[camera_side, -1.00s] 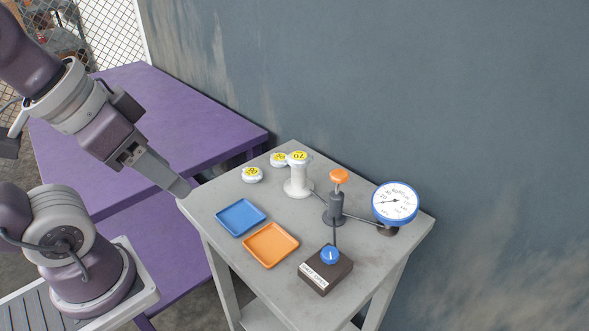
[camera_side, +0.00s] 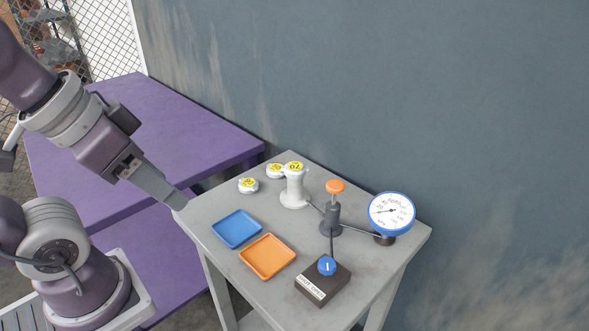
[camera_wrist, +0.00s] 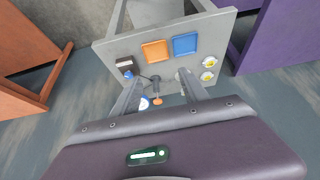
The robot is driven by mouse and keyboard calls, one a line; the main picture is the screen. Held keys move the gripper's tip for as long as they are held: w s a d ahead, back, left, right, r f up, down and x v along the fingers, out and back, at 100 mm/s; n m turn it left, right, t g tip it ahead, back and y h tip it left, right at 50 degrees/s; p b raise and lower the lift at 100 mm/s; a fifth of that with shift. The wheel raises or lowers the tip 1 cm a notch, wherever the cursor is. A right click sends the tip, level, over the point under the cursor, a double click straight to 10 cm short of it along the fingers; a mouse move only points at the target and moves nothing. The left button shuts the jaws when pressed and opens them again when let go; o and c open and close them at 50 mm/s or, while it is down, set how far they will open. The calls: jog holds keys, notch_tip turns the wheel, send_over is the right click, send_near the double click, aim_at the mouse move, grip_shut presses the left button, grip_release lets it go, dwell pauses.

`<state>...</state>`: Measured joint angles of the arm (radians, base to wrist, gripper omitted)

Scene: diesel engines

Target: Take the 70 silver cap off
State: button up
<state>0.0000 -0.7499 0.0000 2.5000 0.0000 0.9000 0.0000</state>
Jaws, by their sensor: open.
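The silver cap with a yellow label reading 70 (camera_side: 295,167) sits on top of a white flanged post (camera_side: 294,191) at the back of the grey table. My gripper (camera_side: 178,203) is at the table's left corner in the side view, well apart from the post. In the wrist view my gripper (camera_wrist: 162,92) has its two fingers spread, with nothing held between them. The post and its cap are mostly hidden behind a finger in the wrist view.
Two loose yellow-labelled caps (camera_side: 248,186) (camera_side: 275,171) lie left of the post. Blue (camera_side: 237,229) and orange (camera_side: 267,257) trays lie in front. An orange-topped grey valve (camera_side: 334,205), a round gauge (camera_side: 391,213) and a blue-knobbed box (camera_side: 325,280) stand right. A purple table (camera_side: 160,140) is behind.

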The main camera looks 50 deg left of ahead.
jog(key=o, duration=0.3)
jog(key=shift+w, duration=0.1)
jog(key=shift+o, duration=0.8)
jog(key=w+r+g, duration=0.1)
jog(key=w+r, duration=0.2)
jog(key=w, duration=0.2)
jog(key=shift+w+a+r, duration=0.2)
jog(key=shift+w+a, duration=0.1)
jog(key=g, duration=0.5)
send_over(295, 167)
notch_tip(295, 167, down, 9)
jog(key=shift+f, duration=5.15)
